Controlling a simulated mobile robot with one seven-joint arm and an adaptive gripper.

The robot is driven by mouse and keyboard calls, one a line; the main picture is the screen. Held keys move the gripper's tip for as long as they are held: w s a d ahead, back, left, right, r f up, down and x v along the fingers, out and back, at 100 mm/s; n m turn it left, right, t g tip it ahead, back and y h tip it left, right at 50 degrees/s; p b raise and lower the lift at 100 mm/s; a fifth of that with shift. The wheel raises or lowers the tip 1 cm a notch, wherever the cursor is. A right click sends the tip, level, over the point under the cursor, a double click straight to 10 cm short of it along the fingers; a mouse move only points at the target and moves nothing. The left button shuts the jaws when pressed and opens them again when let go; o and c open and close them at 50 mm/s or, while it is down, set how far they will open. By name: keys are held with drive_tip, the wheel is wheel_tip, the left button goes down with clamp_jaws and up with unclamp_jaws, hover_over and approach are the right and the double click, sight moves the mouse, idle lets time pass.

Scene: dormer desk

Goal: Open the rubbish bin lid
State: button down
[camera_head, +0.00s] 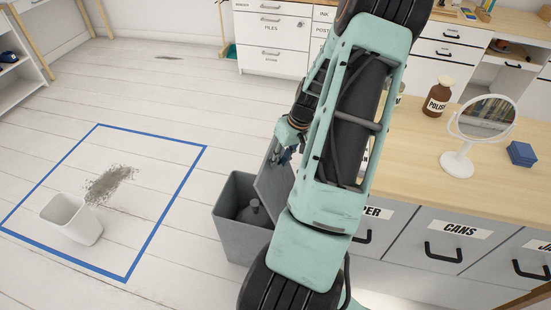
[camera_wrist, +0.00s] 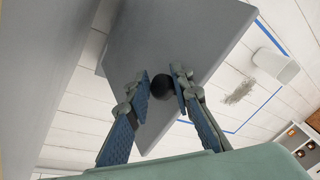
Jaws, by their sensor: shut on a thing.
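The grey rubbish bin (camera_head: 233,228) stands on the floor beside the desk, partly behind my arm. Its lid (camera_head: 268,178) is tilted up steeply, and a dark rounded thing (camera_head: 255,212) shows inside the bin. My gripper (camera_head: 285,153) is at the upper part of the lid, partly hidden by my arm. In the wrist view the lid (camera_wrist: 205,35) is a flat grey panel with a dark round knob (camera_wrist: 162,87). My gripper (camera_wrist: 161,88) is shut on this knob, one finger on each side.
A tipped white bin (camera_head: 72,220) and grey debris (camera_head: 110,184) lie inside a blue floor outline at left. Floor between is clear.

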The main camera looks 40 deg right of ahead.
drive_tip(key=shift+s+d+f, duration=0.25)
drive_tip(key=shift+d+f, duration=0.05)
drive_tip(key=shift+d, duration=0.15)
drive_tip(key=c, duration=2.1)
unclamp_jaws()
drive_tip(key=o, duration=0.4)
drive_tip(key=shift+w+d+f, duration=0.1)
drive_tip(key=shift+f, duration=0.05)
drive_tip(key=shift+o, duration=0.2)
drive_tip(key=shift+w, duration=0.1)
drive_tip(key=shift+r, duration=0.2)
drive_tip(key=v, duration=1.2)
drive_tip(key=shift+w, duration=0.1)
